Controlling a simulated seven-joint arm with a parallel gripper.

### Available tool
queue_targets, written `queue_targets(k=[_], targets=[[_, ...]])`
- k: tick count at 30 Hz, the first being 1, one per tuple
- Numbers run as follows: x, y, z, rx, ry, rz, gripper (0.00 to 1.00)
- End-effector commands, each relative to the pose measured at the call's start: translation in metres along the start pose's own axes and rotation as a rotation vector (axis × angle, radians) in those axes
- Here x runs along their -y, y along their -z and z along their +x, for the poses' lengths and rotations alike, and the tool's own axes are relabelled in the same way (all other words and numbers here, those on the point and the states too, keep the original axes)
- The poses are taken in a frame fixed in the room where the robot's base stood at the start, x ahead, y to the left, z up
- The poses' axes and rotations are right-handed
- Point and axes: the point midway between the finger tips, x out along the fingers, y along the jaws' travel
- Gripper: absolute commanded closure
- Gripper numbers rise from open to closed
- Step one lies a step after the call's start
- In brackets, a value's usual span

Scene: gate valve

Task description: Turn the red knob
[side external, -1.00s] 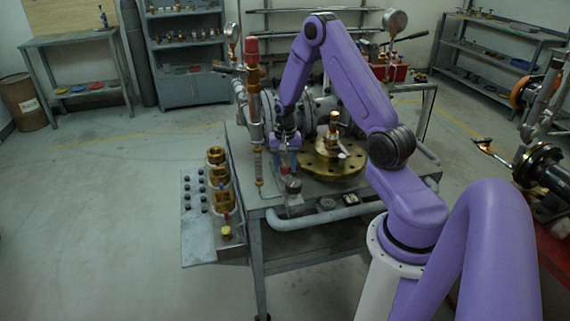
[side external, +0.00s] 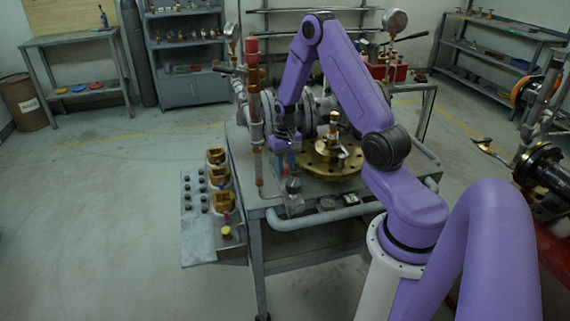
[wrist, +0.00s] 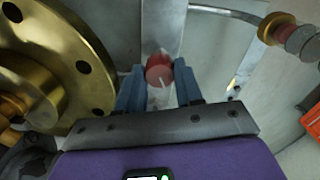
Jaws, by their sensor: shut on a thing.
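The red knob (wrist: 159,72) shows in the wrist view as a short red cylinder with a pale line on its face, in front of a grey metal strip. My gripper (wrist: 159,80) has its two blue fingers on either side of the knob, shut on it. In the side view my gripper (side external: 287,160) points down at the table, left of the brass flange (side external: 318,172). There the knob is too small and too hidden by the fingers to tell its angle.
The brass flange (wrist: 92,108) with bolt holes lies close on the left in the wrist view. A curved pipe (wrist: 228,14) runs at the upper right. In the side view, a vertical copper pipe (side external: 255,120) stands just left of my gripper, and a grey block (side external: 293,196) sits in front.

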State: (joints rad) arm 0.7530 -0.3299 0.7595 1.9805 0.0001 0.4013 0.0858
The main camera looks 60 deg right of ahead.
Motion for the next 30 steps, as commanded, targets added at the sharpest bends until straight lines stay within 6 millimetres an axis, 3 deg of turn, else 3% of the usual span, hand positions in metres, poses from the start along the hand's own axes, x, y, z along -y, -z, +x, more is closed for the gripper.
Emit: queue_targets(k=[18, 30], targets=[[0.0002, -0.0004, -0.0005, 0.001, 0.000, -0.582, 0.95], [0.0005, -0.0005, -0.0005, 0.002, 0.000, -0.863, 0.95]])
